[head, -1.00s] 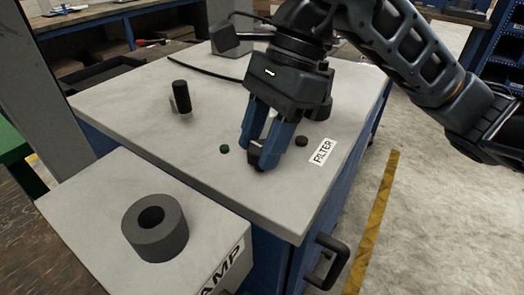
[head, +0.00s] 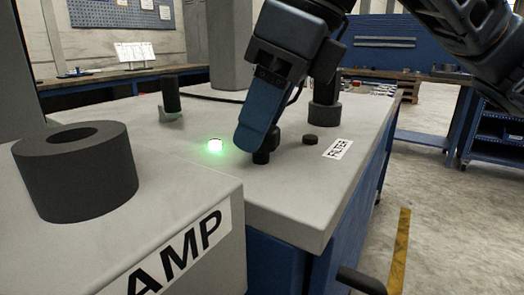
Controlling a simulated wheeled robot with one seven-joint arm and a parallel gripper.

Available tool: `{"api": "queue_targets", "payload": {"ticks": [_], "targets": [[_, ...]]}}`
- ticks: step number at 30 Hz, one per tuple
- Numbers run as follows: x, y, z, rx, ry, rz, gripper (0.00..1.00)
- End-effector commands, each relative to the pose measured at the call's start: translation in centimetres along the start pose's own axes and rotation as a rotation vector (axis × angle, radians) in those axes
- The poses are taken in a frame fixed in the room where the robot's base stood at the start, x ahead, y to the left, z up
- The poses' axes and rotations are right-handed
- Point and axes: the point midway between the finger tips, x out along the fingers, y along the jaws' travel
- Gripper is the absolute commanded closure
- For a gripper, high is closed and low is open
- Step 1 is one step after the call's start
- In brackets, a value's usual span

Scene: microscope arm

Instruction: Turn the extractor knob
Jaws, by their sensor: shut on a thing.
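A small dark knob (head: 261,158), which I take to be the extractor knob, stands on the grey worktop (head: 205,170). My gripper (head: 256,145) reaches down from above with its blue fingers shut on this knob. The fingers hide most of the knob, and only its lower part shows. A small round indicator light (head: 215,145) just left of the gripper glows bright green.
A low dark button (head: 310,140) and a FILTER label (head: 338,149) lie right of the gripper. A black post (head: 171,95) stands back left, and a dark cylinder (head: 324,117) behind. A thick dark ring (head: 76,172) sits on the AMP box, front left.

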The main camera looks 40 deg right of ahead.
Motion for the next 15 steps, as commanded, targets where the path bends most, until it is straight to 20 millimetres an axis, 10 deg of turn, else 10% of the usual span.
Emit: {"api": "queue_targets", "payload": {"ticks": [15], "targets": [[0.40,0.14,-0.22,0.375,0.003,-0.158,0.88]]}}
